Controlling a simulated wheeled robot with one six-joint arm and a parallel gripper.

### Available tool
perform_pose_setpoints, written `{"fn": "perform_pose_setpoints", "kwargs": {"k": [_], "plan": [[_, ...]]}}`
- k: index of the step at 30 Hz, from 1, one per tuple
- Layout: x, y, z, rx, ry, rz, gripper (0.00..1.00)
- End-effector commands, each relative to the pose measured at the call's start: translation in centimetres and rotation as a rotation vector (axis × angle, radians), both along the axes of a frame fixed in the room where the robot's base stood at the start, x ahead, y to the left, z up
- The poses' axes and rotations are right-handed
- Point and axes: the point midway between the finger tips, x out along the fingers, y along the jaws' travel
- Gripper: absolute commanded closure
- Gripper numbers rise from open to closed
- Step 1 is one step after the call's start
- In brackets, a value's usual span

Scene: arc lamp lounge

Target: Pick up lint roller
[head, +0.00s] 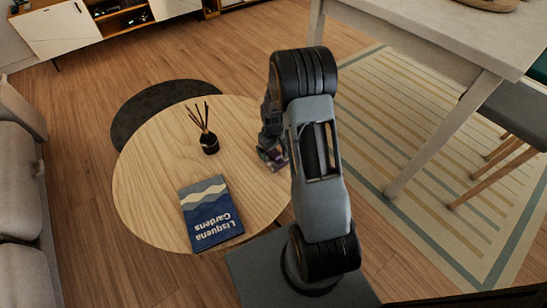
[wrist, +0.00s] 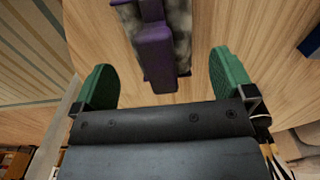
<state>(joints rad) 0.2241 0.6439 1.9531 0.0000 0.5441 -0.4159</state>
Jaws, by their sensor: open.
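The lint roller (wrist: 158,55) shows in the wrist view at the top centre, with a purple handle and a grey mottled part, over the pale wood table top. Its upper end is cut off by the frame. My gripper (wrist: 162,66) is open, with one green finger on each side of the purple handle and a gap on both sides. In the head view my gripper (head: 271,153) is low over the right side of the round table (head: 150,165). There my arm hides much of that spot, and I cannot clearly make out the roller.
A blue book (head: 210,213) lies at the table's front. A dark reed diffuser (head: 209,143) stands near the middle, left of my gripper. A sofa (head: 20,200) is at the left, and a taller table (head: 440,35) is at the right. Bare wood lies between book and diffuser.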

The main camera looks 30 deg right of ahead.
Motion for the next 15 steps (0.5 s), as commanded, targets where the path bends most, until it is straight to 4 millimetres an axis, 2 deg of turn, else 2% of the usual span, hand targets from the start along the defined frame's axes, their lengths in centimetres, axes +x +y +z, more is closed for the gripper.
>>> {"fn": "perform_pose_setpoints", "kwargs": {"k": [9,15], "plan": [[-0.1,0.0,-4.3,0.001,0.001,0.0,0.0],[-0.1,0.1,-4.5,0.0,0.001,0.0,0.0]]}}
